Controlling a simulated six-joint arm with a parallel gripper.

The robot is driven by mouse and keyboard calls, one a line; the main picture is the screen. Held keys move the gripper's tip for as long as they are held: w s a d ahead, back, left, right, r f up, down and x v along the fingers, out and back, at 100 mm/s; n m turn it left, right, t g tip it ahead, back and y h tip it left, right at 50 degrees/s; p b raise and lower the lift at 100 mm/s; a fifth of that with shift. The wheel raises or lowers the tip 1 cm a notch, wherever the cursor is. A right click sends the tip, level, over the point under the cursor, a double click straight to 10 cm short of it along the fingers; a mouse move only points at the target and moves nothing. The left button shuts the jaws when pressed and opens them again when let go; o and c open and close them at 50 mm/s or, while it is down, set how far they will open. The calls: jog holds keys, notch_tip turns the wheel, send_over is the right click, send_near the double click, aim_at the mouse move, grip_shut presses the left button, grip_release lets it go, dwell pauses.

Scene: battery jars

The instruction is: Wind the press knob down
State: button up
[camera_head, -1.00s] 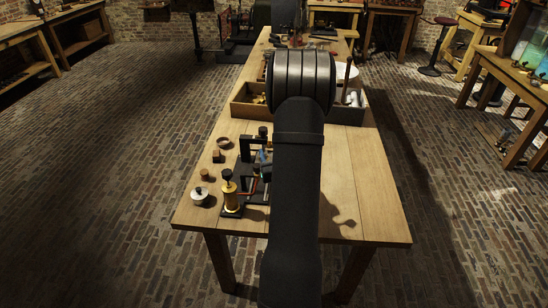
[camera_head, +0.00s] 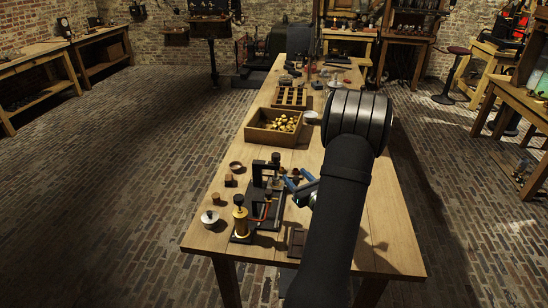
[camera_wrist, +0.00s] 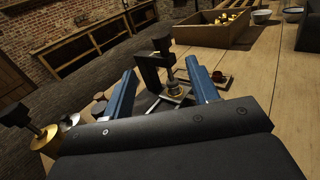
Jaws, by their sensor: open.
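The press is a black upright frame (camera_head: 257,174) on a dark base, left of my arm in the head view. Its black knob (camera_head: 276,158) tops a screw, and it also shows in the wrist view (camera_wrist: 162,43). My gripper (camera_head: 299,177) is just right of the press, its blue fingers spread. In the wrist view, the open fingers (camera_wrist: 160,66) frame the press from either side in the picture. I see no contact with the knob. Beneath the screw is a small stack with a pale plate (camera_wrist: 177,93).
A brass cylinder with a black knob (camera_head: 241,217) stands in front of the press. A box of brass parts (camera_head: 273,137) stands behind. The table's right side is mostly clear.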

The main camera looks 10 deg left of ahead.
aim_at(273, 154)
jog(key=shift+n+g+y, duration=0.5)
jog(key=shift+n+g, duration=0.1)
jog(key=x, duration=1.1)
jog(key=w+d+x, duration=0.1)
jog(key=x, duration=0.4)
jog(key=shift+w+a+f, duration=0.1)
jog(key=shift+a+f, duration=0.05)
jog(key=shift+f, duration=0.1)
jog(key=c, duration=1)
